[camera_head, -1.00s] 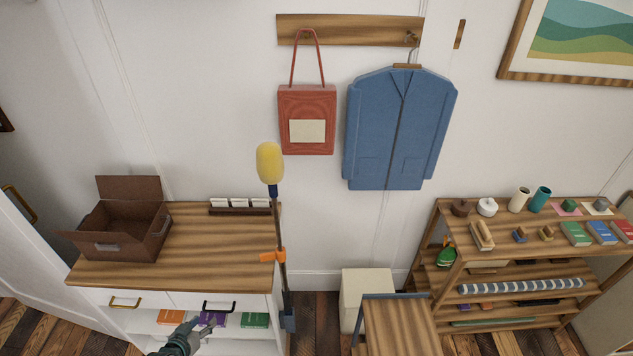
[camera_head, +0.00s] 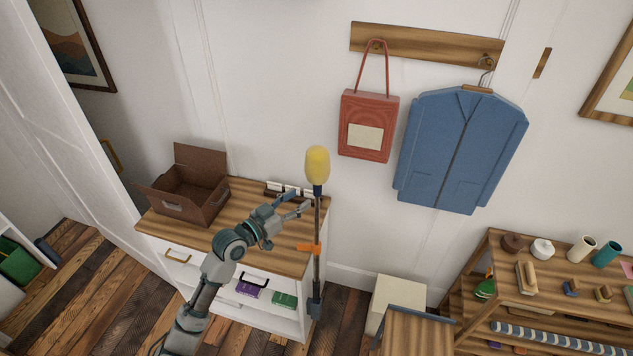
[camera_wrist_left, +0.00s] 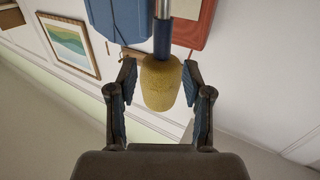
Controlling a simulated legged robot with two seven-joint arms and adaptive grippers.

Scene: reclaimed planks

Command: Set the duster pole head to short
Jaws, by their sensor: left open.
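The duster pole (camera_head: 317,225) stands upright at the right end of the cabinet, with a yellow head (camera_head: 317,165) on top and a dark blue collar below it. An orange clip (camera_head: 309,248) is around the shaft, and a blue foot is at the bottom. My left gripper (camera_head: 292,206) is open and empty, just left of the shaft below the head. In the left wrist view, the yellow head (camera_wrist_left: 160,82) shows between the open fingers (camera_wrist_left: 160,68), with the collar and a bright shaft above it in the picture. I cannot tell whether the fingers touch it. My right gripper is out of view.
A brown open box (camera_head: 192,190) and a small rack stand on the wooden cabinet top (camera_head: 235,212). A red bag (camera_head: 368,125) and blue jacket (camera_head: 460,148) hang behind. A cream bin (camera_head: 398,298), a wooden stool and a shelf (camera_head: 470,270) stand to the right.

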